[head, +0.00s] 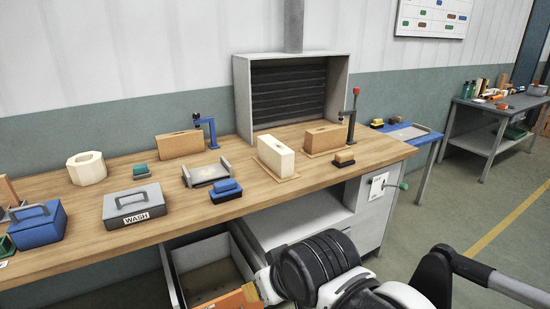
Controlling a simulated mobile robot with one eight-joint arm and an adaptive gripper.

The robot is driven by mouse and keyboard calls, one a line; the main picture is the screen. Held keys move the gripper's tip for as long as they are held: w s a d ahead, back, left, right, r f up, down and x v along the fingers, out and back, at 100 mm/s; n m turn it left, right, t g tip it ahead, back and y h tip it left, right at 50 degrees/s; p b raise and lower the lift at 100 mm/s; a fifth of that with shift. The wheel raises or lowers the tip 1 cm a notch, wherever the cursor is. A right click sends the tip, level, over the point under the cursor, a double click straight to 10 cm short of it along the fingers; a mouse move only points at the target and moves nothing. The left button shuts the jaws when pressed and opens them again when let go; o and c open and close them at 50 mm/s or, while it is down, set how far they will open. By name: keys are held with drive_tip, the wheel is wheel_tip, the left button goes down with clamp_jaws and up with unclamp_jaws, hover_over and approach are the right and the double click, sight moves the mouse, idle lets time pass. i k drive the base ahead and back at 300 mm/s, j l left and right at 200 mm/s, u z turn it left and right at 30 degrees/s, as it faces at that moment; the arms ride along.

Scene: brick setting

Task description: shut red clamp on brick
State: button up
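The red clamp (351,117) stands at the back right of the wooden bench. It has a dark post, and its lever with a red knob (356,91) points up. A brown brick (324,138) sits on a thin board just left of the clamp. The clamp's head is close to the brick's right end; I cannot tell whether it touches. My arm shows at the bottom right, low in front of the bench and well apart from the clamp. The fingers of my gripper do not show.
A blue clamp (209,131) stands by another brown brick (179,144). A cream brick (276,156), a brush (344,159), a grey WASH box (133,206) and a blue box (37,224) share the bench (245,207). An open drawer (207,271) juts out below. An orange piece (238,300) is cut off below.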

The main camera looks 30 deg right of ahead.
sight(356, 91)
drive_tip(key=z, duration=1.35)
